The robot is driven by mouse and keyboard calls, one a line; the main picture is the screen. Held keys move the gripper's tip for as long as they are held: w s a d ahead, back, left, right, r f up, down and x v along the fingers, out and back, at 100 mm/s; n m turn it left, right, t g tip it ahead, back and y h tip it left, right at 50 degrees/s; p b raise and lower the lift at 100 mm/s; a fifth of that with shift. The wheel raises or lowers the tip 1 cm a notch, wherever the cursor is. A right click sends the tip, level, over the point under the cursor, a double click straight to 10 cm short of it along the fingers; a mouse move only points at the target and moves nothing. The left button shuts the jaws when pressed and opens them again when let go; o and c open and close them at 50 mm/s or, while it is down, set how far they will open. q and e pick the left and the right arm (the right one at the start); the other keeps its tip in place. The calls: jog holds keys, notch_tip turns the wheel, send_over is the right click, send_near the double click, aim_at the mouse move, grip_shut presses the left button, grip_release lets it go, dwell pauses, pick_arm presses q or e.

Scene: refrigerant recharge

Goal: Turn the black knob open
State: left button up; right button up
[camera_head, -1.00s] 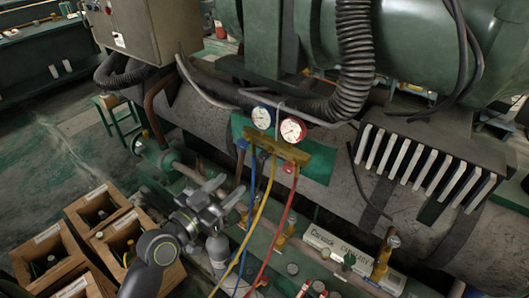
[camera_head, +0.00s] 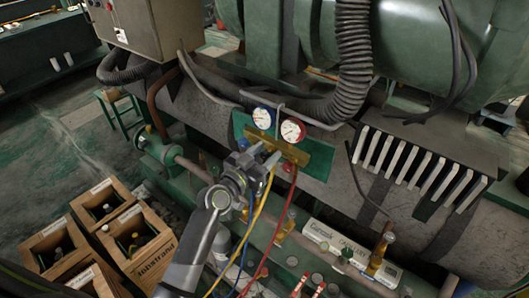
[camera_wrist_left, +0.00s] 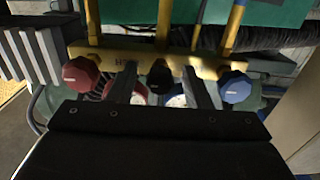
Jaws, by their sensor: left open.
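The black knob (camera_wrist_left: 160,78) sits in the middle of the brass manifold (camera_wrist_left: 155,60) in the left wrist view, between a red knob (camera_wrist_left: 81,74) and a blue knob (camera_wrist_left: 235,87). My left gripper (camera_wrist_left: 163,88) is open, its two fingers on either side of the black knob with gaps showing. In the head view my left gripper (camera_head: 264,156) is in front of the manifold (camera_head: 296,154), below the blue gauge (camera_head: 262,118) and red gauge (camera_head: 292,131). The gripper hides the black knob there. My right gripper is not in view.
Yellow (camera_head: 260,215), red and blue hoses hang below the manifold, close to my left arm. Wooden crates with bottles (camera_head: 140,245) stand at the lower left. A white box (camera_head: 350,255) lies at the lower right.

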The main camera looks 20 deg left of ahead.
pick_arm(q)
grip_shut()
jog(key=shift+n, duration=0.4)
jog(key=n, duration=0.4)
jog(key=n+p, duration=0.1)
jog(key=n, duration=0.4)
jog(key=shift+a, duration=0.1)
jog(key=n+p, duration=0.1)
jog(key=n, duration=0.4)
jog(key=shift+f+n+p, duration=0.15)
jog(key=shift+n+p, duration=0.25)
jog(key=shift+f+n+p, duration=0.1)
jog(key=shift+n+p, duration=0.45)
jog(key=shift+n, duration=1.75)
